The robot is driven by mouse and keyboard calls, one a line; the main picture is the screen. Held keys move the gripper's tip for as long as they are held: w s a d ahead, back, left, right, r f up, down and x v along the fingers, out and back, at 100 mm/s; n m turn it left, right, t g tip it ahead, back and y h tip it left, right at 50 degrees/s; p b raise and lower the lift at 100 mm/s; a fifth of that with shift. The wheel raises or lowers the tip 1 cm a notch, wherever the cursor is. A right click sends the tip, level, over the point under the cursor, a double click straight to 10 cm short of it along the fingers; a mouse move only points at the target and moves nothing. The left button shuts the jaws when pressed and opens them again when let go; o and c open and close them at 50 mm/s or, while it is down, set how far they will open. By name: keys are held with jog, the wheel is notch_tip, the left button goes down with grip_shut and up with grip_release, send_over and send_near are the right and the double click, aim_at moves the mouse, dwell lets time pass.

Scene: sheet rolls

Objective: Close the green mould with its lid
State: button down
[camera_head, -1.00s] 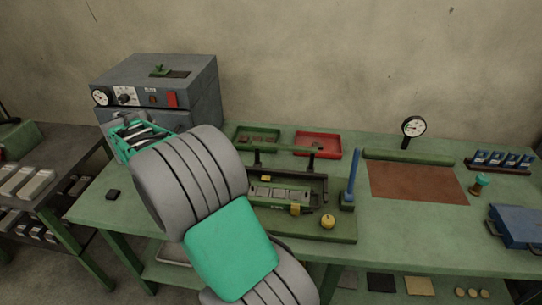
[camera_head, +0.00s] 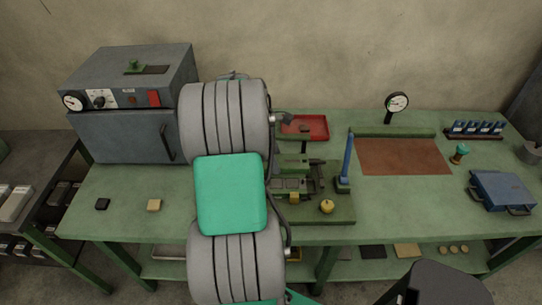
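A green fixture (camera_head: 340,208) stands at the middle of the bench, partly hidden behind my arm. On it is a tray-like part with grey cavities (camera_head: 290,184), which may be the green mould; its top looks uncovered. A plain green block (camera_head: 291,163) lies just behind it; I cannot tell if this is the lid.
A grey oven (camera_head: 125,130) with a shut door stands at the left. A blue post (camera_head: 350,160) and yellow knob (camera_head: 327,207) rise from the fixture. A red tray (camera_head: 316,122) is behind, a blue case (camera_head: 502,190) at right. The bench front right of the fixture is clear.

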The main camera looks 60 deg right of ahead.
jog(key=b, duration=0.7)
send_over(278, 184)
jog(key=w, duration=0.1)
jog(key=shift+w+f, duration=0.15)
jog(key=shift+f, duration=4.35)
jog(key=shift+p, duration=0.4)
jog(key=c, duration=0.7)
grip_release()
jog(key=shift+a, duration=0.1)
jog(key=o, duration=0.4)
jog(key=shift+f, duration=0.1)
